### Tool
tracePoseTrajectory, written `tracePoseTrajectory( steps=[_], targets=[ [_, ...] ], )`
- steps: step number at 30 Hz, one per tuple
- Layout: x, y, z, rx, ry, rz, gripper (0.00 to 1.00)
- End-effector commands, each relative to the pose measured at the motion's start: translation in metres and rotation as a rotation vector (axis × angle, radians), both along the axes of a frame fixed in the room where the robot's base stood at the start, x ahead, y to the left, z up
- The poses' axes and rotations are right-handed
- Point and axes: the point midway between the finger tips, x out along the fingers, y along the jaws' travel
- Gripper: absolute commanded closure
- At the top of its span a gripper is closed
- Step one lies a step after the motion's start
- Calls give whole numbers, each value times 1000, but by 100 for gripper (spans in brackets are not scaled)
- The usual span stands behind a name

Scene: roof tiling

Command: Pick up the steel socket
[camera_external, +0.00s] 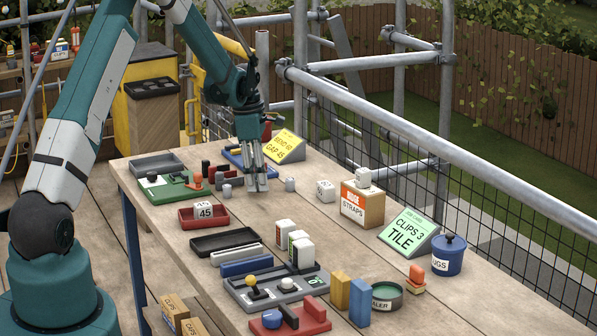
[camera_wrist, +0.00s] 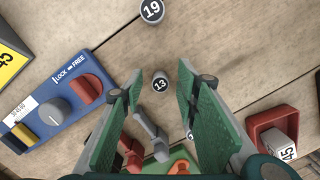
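Small steel sockets with numbered dark tops stand on the wooden bench. In the wrist view, the socket marked 13 (camera_wrist: 161,84) stands upright, in line with the gap between my fingers. The socket marked 19 (camera_wrist: 152,12) stands beyond it at the top edge. It also shows in the external view (camera_external: 290,184), right of my gripper. A third numbered top (camera_wrist: 190,135) is partly hidden by my right-hand finger. My gripper (camera_wrist: 160,85) is open and empty, pointing down; it also shows in the external view (camera_external: 258,187), just above the bench.
A blue lock panel (camera_wrist: 62,102) with grey and red knobs lies left in the wrist view. A red tray (camera_external: 188,218) holding a 45 cube (camera_external: 205,211), a green-based block set (camera_external: 172,190) and a yellow sign (camera_external: 285,146) are nearby.

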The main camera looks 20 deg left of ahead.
Motion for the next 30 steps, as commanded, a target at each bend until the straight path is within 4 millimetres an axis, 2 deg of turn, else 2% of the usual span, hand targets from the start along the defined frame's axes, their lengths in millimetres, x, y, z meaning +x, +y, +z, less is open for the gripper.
tracePoseTrajectory(
  steps=[4,19,20,26,30],
  targets=[
    [0,-1,-6,0,0,0,69],
    [0,-1,-6,0,0,0,69],
    [0,-1,-6,0,0,0,70],
    [0,-1,-6,0,0,0,96],
    [0,-1,-6,0,0,0,99]
  ],
)
